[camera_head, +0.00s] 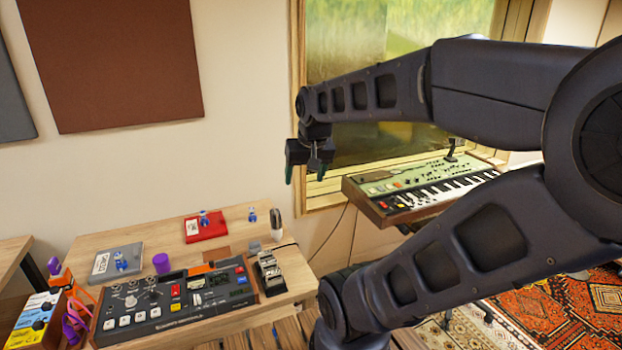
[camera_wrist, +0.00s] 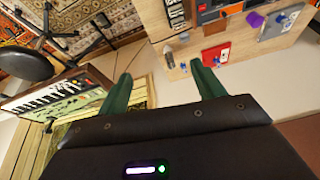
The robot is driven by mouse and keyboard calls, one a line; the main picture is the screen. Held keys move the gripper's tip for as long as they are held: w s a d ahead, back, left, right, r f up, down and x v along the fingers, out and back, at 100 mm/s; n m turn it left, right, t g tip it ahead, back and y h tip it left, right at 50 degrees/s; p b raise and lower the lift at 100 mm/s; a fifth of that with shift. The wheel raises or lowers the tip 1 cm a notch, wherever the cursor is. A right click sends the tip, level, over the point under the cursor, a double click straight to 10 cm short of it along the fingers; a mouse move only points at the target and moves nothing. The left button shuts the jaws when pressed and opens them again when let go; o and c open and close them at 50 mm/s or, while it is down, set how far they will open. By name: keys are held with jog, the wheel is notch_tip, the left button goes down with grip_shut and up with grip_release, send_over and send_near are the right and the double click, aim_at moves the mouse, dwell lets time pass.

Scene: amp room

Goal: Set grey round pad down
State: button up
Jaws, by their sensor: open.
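My gripper (camera_head: 303,172) is raised in the air in front of the window, above and behind the wooden table. It also shows in the wrist view (camera_wrist: 160,72), where its two green fingers are wide apart with nothing held between them. I cannot make out a grey round pad with certainty in either view. A dark round disc-like seat (camera_wrist: 22,63) shows at the left of the wrist view, on the patterned rug, well away from my fingers. I cannot tell whether it is the pad.
The wooden table (camera_head: 225,222) holds a mixer-like device (camera_head: 165,305), a pedal (camera_head: 269,272), a red box (camera_head: 205,228), a grey case (camera_head: 116,262) and a purple cylinder (camera_head: 161,263). A keyboard synthesizer (camera_head: 425,190) stands at the right by the window.

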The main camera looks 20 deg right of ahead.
jog(key=shift+s+d+r+n, duration=0.15)
jog(key=shift+s+n, duration=0.15)
jog(key=shift+s, duration=0.45)
jog(key=shift+s+d+f+n, duration=0.1)
jog(key=shift+s+n, duration=0.2)
jog(key=shift+s, duration=0.45)
